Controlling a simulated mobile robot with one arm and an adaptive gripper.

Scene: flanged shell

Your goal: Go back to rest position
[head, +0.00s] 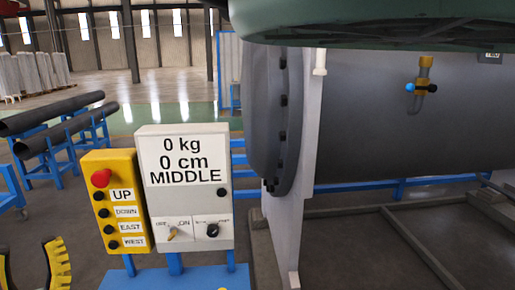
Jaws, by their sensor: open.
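My gripper (31,265) shows at the bottom left corner, cut off by the picture's edge. Its two yellow and black toothed fingers stand apart, with only floor seen between them. It is open and empty, left of the yellow button box (117,201) and not seen touching anything. The large grey flanged shell (390,130) lies on its side at the right. Its bolted flange (265,120) faces left, beside a pale upright plate (310,140).
The yellow box has a red knob and UP, DOWN, EAST, WEST buttons. A white control box (187,190) reads "0 kg 0 cm MIDDLE". Dark pipes (50,112) rest on blue stands at left. A yellow valve (423,82) sits on the shell. A dark green body covers the top right.

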